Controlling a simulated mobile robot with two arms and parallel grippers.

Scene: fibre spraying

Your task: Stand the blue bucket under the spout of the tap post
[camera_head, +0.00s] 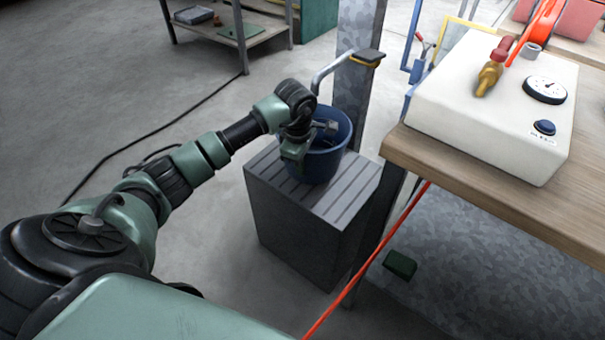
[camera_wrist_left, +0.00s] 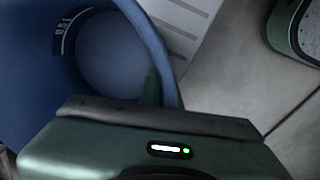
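The blue bucket (camera_head: 322,160) stands upright on a grey slotted stand (camera_head: 345,200) beside the tap post (camera_head: 352,92). The spout (camera_head: 325,70) bends out to the left from the post, and its end shows above the bucket's far left side. Exact alignment is hard to tell. My left gripper (camera_head: 297,145) is at the bucket's near left rim and appears shut on its wall. In the left wrist view the bucket (camera_wrist_left: 95,60) shows its inside and a volume mark, with a green fingertip (camera_wrist_left: 151,88) against the inner wall. The outer finger is hidden. My right gripper is out of view.
A wooden bench (camera_head: 480,185) with a white gauge box (camera_head: 490,110) stands close on the right. A red hose (camera_head: 375,255) runs down past the stand. A low shelf (camera_head: 235,40) stands at the back left. The floor at left is open, crossed by a black cable.

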